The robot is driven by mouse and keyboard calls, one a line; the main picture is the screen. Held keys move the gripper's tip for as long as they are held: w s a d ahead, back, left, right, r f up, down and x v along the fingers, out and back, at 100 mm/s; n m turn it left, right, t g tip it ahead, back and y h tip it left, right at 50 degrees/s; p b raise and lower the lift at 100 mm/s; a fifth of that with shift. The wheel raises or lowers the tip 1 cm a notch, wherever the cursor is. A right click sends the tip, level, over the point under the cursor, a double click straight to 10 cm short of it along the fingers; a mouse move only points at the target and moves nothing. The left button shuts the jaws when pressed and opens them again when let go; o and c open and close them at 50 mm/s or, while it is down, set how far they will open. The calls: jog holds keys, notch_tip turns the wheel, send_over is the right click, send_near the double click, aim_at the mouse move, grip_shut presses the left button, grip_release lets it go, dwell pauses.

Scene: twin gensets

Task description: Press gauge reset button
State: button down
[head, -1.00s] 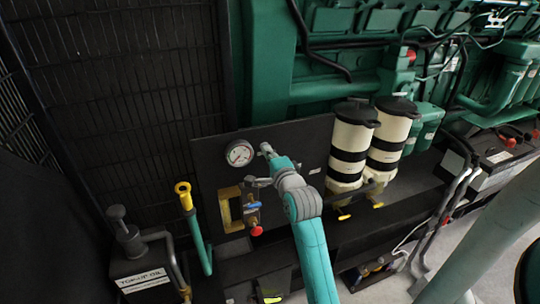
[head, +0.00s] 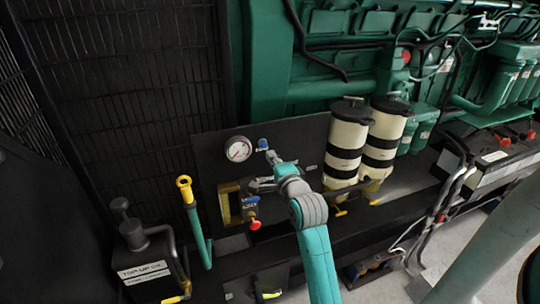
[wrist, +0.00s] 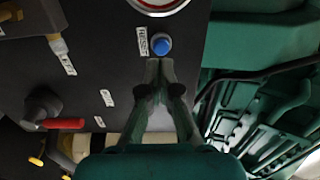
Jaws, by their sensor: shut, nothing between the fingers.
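The blue reset button (head: 262,144) sits on the dark panel (head: 212,160), just right of the round white gauge (head: 238,150). In the wrist view the button (wrist: 161,44) stands beside a white "RESET" label (wrist: 143,41), and the gauge (wrist: 158,4) is cut off by the top edge. My gripper (head: 272,157) is shut and empty, just below and right of the button in the head view. In the wrist view its fingertips (wrist: 160,64) are together just below the button in the picture. I cannot tell how far they are from the panel; the button's face is uncovered.
A valve with a red knob (head: 255,224) and blue handle is on the panel below the gauge. Two cream and black filter canisters (head: 347,140) stand right of my arm. A yellow-topped pipe (head: 185,188) and a top-up oil box (head: 146,271) are at left.

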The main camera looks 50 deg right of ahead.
jog(key=v, duration=0.8)
jog(key=shift+s+a, duration=0.2)
jog(key=shift+a, duration=0.05)
jog(key=s+a+f+n+y, duration=0.2)
jog(key=s+a+f+n, duration=0.3)
jog(key=a+f, duration=0.35)
jog(key=s+a+f+n+y, duration=0.2)
jog(key=s+a+f+n, duration=0.4)
jog(key=a, duration=0.4)
jog(key=s+a+f+n+y, duration=0.1)
jog(key=s+a+n+y, duration=0.1)
jog(key=s+a+n, duration=0.4)
jog(key=s+a+f+n+y, duration=0.1)
jog(key=s+a+n+y, duration=0.2)
jog(key=s, duration=1)
jog(key=a+n, duration=0.3)
jog(key=n, duration=0.1)
jog(key=shift+s+a+f+g, duration=0.25)
jog(key=shift+s+f+g, duration=0.05)
jog(key=shift+s+f, duration=0.1)
